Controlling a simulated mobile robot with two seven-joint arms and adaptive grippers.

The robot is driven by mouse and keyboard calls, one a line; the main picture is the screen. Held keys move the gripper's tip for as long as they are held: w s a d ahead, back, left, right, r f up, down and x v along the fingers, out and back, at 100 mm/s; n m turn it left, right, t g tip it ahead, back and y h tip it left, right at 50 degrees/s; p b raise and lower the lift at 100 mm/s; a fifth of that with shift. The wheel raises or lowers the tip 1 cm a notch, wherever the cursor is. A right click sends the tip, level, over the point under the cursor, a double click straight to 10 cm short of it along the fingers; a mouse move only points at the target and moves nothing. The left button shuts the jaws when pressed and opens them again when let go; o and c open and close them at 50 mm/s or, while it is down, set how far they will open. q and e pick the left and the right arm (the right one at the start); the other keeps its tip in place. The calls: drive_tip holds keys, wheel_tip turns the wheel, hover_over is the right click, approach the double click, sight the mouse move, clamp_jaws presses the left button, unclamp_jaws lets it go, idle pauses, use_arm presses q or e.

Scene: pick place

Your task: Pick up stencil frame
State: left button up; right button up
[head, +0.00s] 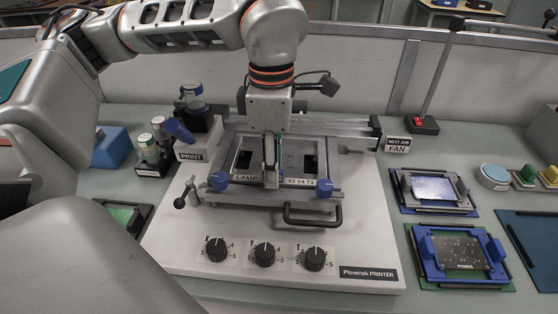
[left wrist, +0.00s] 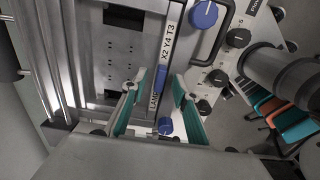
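The stencil frame (head: 300,182) lies flat in the grey printer, with a label reading LAMP and X2 Y4 T3 along its front edge. In the left wrist view the same labelled frame edge (left wrist: 170,43) runs down between my fingers, with a blue strip near them. My left gripper (head: 271,180) points down over the middle of that front edge and hides part of the label. In the left wrist view my left gripper (left wrist: 156,108) has its two teal-padded fingers apart, one on each side of the edge. Contact cannot be told. My right gripper is not in view.
Blue knobs (head: 324,187) flank the frame's front edge. A black handle (head: 312,221) and several black dials (head: 264,255) are in front. Jars (head: 148,149) stand at left. Framed boards (head: 458,254) and a FAN sign (head: 397,145) are at right.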

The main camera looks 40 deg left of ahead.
use_arm(q)
drive_tip(key=shift+f, duration=0.1)
drive_tip(key=shift+c, duration=0.3)
clamp_jaws()
wheel_tip(320, 180, up, 20)
drive_tip(key=p, duration=0.4)
drive_tip(key=shift+p, duration=0.35)
